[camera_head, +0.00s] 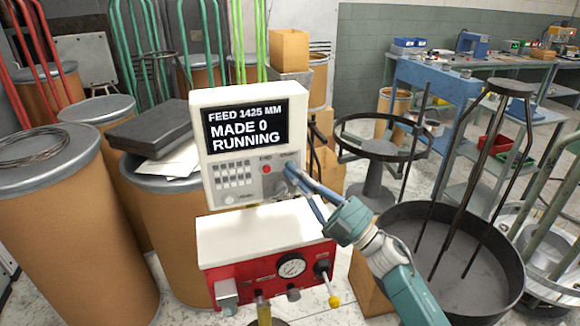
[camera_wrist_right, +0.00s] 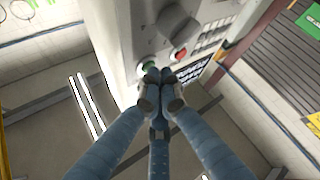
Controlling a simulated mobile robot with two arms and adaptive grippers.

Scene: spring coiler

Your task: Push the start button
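The white control box (camera_head: 200,110) has a screen (camera_head: 243,128) reading "FEED 1425 MM", "MADE 0" and "RUNNING". My right gripper (camera_head: 290,170) is at the right side of its panel, fingers together and nothing seen between them. In the right wrist view the closed fingertips (camera_wrist_right: 161,76) are at a green button (camera_wrist_right: 148,67), partly covering it; I cannot tell whether they touch it. The green button is hidden behind the gripper in the head view. A red button (camera_head: 267,169) sits just left of the fingers and also shows in the wrist view (camera_wrist_right: 180,53). My left gripper is not in view.
A dark knob (camera_wrist_right: 174,20) is near the buttons. Below the box is a red unit (camera_head: 245,280) with a gauge (camera_head: 291,266). Cardboard drums (camera_head: 70,240) crowd the left. A round dark pan (camera_head: 470,265) with a stand is at the right, near my right arm.

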